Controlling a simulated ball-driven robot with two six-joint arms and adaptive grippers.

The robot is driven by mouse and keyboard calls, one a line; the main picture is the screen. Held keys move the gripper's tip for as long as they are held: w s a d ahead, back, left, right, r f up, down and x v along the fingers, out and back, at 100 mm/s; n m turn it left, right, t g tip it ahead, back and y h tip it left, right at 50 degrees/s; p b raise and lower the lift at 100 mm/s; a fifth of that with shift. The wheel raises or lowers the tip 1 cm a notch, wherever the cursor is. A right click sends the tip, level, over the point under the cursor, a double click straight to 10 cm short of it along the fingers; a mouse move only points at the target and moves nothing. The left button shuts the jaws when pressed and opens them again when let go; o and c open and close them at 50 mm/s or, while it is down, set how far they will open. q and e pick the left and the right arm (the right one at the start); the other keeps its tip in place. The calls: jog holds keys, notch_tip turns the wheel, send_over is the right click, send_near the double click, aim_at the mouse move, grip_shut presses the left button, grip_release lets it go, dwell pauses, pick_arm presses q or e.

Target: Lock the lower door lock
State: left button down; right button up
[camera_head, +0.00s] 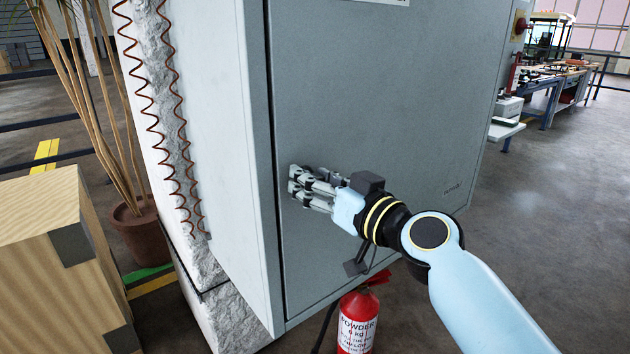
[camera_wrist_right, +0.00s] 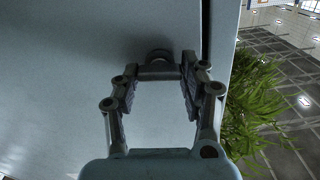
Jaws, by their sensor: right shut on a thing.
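The grey cabinet door (camera_head: 365,85) fills the middle of the head view. My right gripper (camera_head: 292,182) is at its left edge, low on the door. In the right wrist view my gripper (camera_wrist_right: 157,75) reaches to the door face (camera_wrist_right: 50,70), close to the door's edge gap. The lower door lock (camera_wrist_right: 158,56) shows there as a small grey rounded piece at the fingertips. The gripper is shut on it. In the head view the fingers hide the lock. Its exact turn is hard to tell. My left gripper is not in view.
A red fire extinguisher (camera_head: 357,322) stands below my right wrist, in front of the cabinet. A wooden crate (camera_head: 50,260) and a potted plant (camera_head: 137,222) stand at the left. Open floor (camera_head: 550,240) lies to the right, with workbenches (camera_head: 560,85) behind.

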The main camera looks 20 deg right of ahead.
jog(key=shift+d+f+m+p, duration=0.1)
jog(key=shift+m+p, duration=0.35)
jog(key=shift+m, duration=3.6)
jog(key=shift+d+f+m+p, duration=0.1)
jog(key=shift+m+p, duration=0.3)
jog(key=shift+m, duration=3.65)
jog(key=o, duration=1.2)
jog(key=v, duration=1.2)
